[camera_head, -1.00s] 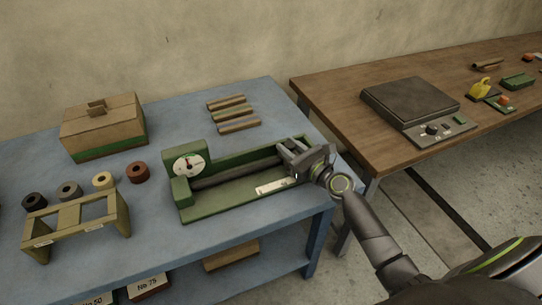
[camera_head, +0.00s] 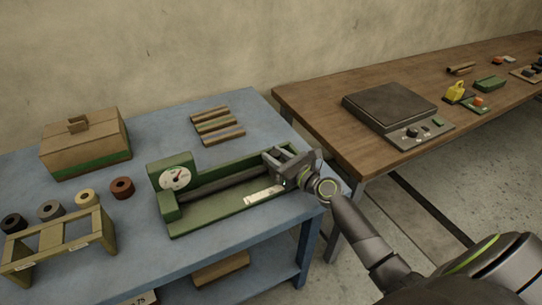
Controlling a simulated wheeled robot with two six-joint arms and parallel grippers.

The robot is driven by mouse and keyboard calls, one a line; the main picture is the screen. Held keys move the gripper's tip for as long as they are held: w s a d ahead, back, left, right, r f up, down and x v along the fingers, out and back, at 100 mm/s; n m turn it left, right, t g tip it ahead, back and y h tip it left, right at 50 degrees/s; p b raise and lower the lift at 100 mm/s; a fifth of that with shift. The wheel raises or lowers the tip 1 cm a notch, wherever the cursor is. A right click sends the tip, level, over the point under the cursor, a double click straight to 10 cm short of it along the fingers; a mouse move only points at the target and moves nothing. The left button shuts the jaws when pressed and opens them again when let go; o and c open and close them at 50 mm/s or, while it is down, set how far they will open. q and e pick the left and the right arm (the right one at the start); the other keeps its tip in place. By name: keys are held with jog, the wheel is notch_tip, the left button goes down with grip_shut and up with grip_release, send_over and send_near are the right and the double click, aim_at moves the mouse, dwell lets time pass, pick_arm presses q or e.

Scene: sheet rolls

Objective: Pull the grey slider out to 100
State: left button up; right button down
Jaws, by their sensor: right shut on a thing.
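A green device (camera_head: 210,217) lies on the blue table, with a round white dial (camera_head: 175,179) at its left end and a dark bar (camera_head: 222,185) running along it. A pale label strip (camera_head: 264,196) is on its front part. My right gripper (camera_head: 278,160) is at the right end of the device, shut on the grey slider, which the jaws mostly hide. The scale marks and the dial reading are too small to read. My left gripper is not in view.
On the blue table (camera_head: 130,216) are a cardboard box (camera_head: 86,144), several coloured rolls, a wooden stand (camera_head: 60,248) and wooden sticks (camera_head: 218,126). A brown table (camera_head: 320,118) at right holds a dark scale (camera_head: 390,104) and small objects.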

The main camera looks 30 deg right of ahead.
jog(key=shift+w+d+r, duration=0.15)
jog(key=shift+d+r, duration=0.15)
jog(key=shift+d, duration=0.25)
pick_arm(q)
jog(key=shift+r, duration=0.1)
pick_arm(e)
jog(key=c, duration=1.1)
grip_release()
jog(key=shift+s+d+f, duration=0.1)
jog(key=shift+s+f, duration=0.1)
jog(key=shift+s, duration=0.05)
jog(key=v, duration=0.3)
jog(key=d+v, duration=0.1)
jog(key=v, duration=0.2)
jog(key=shift+w+d+f, duration=0.15)
jog(key=shift+w+f, duration=0.05)
jog(key=shift+f, duration=0.05)
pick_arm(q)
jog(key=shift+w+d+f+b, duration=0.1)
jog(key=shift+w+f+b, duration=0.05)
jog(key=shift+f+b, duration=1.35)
pick_arm(e)
jog(key=s, duration=1.1)
jog(key=shift+d+r, duration=0.2)
jog(key=shift+d, duration=0.25)
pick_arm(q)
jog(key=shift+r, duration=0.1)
pick_arm(e)
jog(key=shift+o, duration=0.2)
